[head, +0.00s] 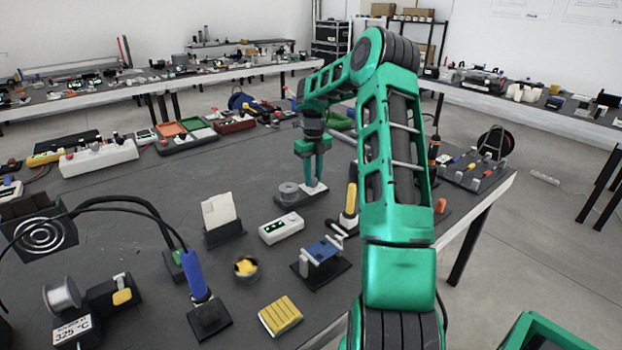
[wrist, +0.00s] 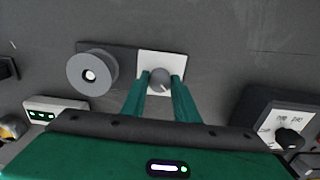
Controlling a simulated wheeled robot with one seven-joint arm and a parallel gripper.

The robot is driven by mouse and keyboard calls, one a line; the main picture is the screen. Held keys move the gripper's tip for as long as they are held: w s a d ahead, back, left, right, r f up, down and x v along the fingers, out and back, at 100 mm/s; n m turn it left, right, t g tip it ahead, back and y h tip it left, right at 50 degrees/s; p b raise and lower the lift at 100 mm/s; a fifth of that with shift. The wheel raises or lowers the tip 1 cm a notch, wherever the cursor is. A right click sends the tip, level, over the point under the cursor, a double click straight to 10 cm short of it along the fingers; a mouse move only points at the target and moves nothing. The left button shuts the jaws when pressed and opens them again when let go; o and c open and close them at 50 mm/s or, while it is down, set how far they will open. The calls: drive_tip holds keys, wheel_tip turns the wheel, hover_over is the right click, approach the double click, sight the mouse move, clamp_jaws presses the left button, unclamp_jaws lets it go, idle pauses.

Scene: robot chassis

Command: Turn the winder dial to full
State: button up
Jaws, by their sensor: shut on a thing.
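The winder sits on the dark bench, with a grey spool (head: 289,190) on its left and a white dial plate (head: 318,188) on its right. In the wrist view the spool (wrist: 92,74) and the plate (wrist: 162,58) share a dark base. A round grey dial (wrist: 160,80) stands on the plate. My green gripper (head: 314,180) reaches down onto the plate from above. In the wrist view its two fingers (wrist: 160,84) are shut on the dial, one on each side. The dial's pointer and any scale marks are too small or hidden to read.
A white box with a green display (head: 282,227) stands in front of the winder. A yellow-handled tool (head: 349,205) stands to the right. In the wrist view a dark box with a black knob (wrist: 289,138) is at lower right.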

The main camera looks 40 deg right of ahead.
drive_tip(key=shift+w+r, duration=0.25)
drive_tip(key=shift+w, duration=0.1)
drive_tip(key=o, duration=0.8)
drive_tip(key=shift+o, duration=1.3)
drive_tip(key=shift+s+f, duration=0.1)
drive_tip(key=shift+s, duration=0.1)
wheel_tip(320, 180, up, 11)
drive_tip(key=shift+f, duration=0.2)
